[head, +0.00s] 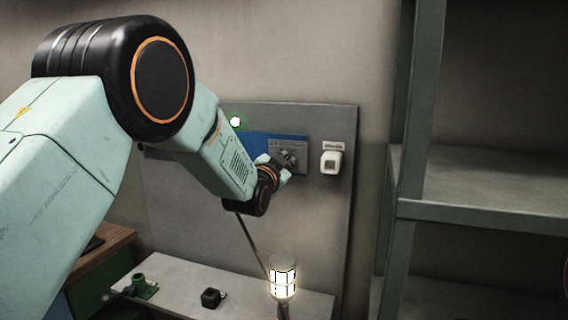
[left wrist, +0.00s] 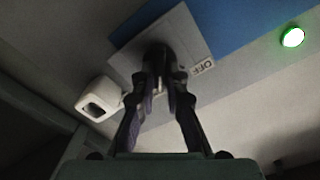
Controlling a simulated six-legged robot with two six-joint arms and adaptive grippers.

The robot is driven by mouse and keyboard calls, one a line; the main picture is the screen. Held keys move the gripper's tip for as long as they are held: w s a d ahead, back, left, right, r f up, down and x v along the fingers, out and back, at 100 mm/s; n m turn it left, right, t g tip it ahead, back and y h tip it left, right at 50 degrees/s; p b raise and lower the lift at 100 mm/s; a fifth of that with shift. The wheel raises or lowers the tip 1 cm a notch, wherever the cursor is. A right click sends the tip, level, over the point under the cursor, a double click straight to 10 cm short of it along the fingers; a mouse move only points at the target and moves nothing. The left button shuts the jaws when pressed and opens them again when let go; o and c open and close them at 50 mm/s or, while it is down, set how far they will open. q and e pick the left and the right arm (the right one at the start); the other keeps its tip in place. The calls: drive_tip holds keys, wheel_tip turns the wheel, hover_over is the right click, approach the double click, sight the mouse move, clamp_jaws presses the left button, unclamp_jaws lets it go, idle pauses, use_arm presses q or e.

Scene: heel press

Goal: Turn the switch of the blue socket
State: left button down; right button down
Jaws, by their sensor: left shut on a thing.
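The blue socket (head: 255,143) is mounted on a grey wall panel, partly hidden behind my left arm. Its grey switch plate (head: 302,150) is at its right end. In the left wrist view the plate (left wrist: 195,40) bears an "OFF" label (left wrist: 203,67). My left gripper (head: 288,159) is at the plate and shut on the switch, a dark knob mostly hidden by the fingers. In the left wrist view both fingers (left wrist: 160,75) close in on it. A green light (head: 235,122) glows at the panel's upper left. My right gripper is not in view.
A white socket (head: 331,162) is on the panel right of the switch. A lit caged lamp (head: 283,278) stands below at a ledge (head: 185,275), with a green part (head: 144,287) and a black block (head: 211,298). Metal shelving (head: 480,213) stands at right.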

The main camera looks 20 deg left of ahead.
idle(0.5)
use_arm(q)
drive_tip(key=c, duration=1.8)
unclamp_jaws()
drive_tip(key=o, duration=0.4)
drive_tip(key=shift+w+a+f, duration=0.1)
drive_tip(key=shift+w+f, duration=0.05)
drive_tip(key=shift+w, duration=0.05)
drive_tip(key=shift+s, duration=0.15)
drive_tip(key=s, duration=1.2)
drive_tip(key=shift+a, duration=0.15)
